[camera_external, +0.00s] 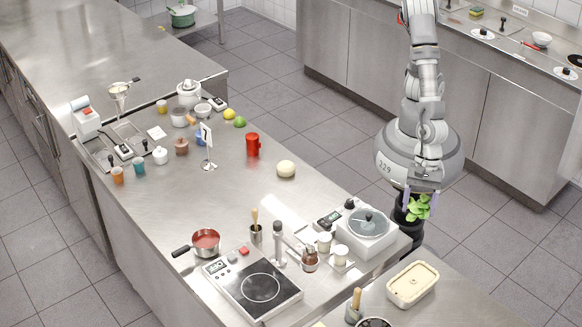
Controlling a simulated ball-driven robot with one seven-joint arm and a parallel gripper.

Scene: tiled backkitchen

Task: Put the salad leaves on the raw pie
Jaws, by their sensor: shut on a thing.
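My gripper (423,196) points down at the right, beside the counter corner. It is shut on the salad leaves (418,207), a bright green bunch hanging in front of my dark lower body. The leaves are in the air, above and behind the raw pie as seen here. The raw pie (412,284) looks like a pale, cream rectangular dish with a rim. It lies on the steel counter at the lower right, apart from the leaves. The exact hold of the fingers on the leaves is too small to see.
A white appliance with a glass lid (366,232) stands at the near corner of the long counter (225,215), left of my gripper. A pot with a wooden handle (354,306) stands left of the pie. The counter right of the pie (465,300) is clear.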

